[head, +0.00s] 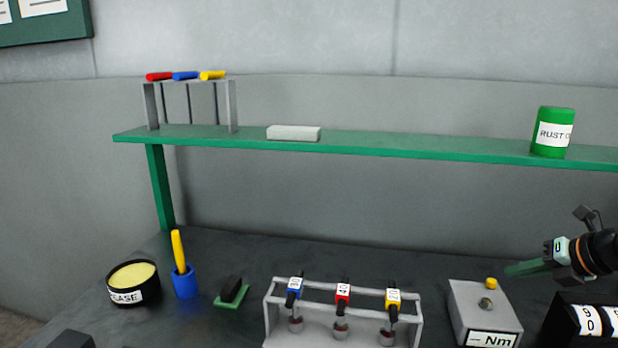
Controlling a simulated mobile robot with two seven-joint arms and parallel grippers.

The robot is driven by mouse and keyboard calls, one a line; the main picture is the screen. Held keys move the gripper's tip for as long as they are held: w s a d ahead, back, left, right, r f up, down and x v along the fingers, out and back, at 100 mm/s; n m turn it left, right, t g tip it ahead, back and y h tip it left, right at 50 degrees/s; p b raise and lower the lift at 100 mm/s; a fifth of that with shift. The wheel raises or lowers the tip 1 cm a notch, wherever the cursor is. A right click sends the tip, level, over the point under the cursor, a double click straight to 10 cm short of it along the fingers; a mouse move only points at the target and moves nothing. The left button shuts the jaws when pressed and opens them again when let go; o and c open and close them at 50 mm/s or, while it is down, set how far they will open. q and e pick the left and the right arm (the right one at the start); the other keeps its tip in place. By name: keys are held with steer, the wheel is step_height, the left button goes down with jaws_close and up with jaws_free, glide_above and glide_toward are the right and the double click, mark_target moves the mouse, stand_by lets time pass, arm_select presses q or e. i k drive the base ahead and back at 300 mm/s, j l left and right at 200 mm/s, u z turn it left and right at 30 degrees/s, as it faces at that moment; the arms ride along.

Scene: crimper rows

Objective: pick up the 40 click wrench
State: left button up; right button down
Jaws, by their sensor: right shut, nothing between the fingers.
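A grey rack (343,289) at the front middle of the bench holds three upright click wrenches side by side. The left one has a blue head (294,287), the middle one a red head (343,291), the right one a yellow head (392,299). Their labels are small and turned; the red one's seems to begin with a 4, but I cannot read it surely. My right gripper (566,258) is at the right edge, shut and empty, to the right of the rack and apart from it. Its fingertips are hard to make out. My left gripper is not in view.
A grey Nm box (484,316) with a yellow knob stands right of the rack. A black box with dials (587,321) is farther right. A green shelf (400,145) runs above.

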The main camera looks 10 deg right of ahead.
mark_target(341, 327)
steer(key=k+j, duration=0.2)
steer(key=k, duration=0.2)
steer(key=k+j, duration=0.2)
steer(key=k, duration=0.2)
steer(key=k+j, duration=0.15)
steer(key=k, duration=0.25)
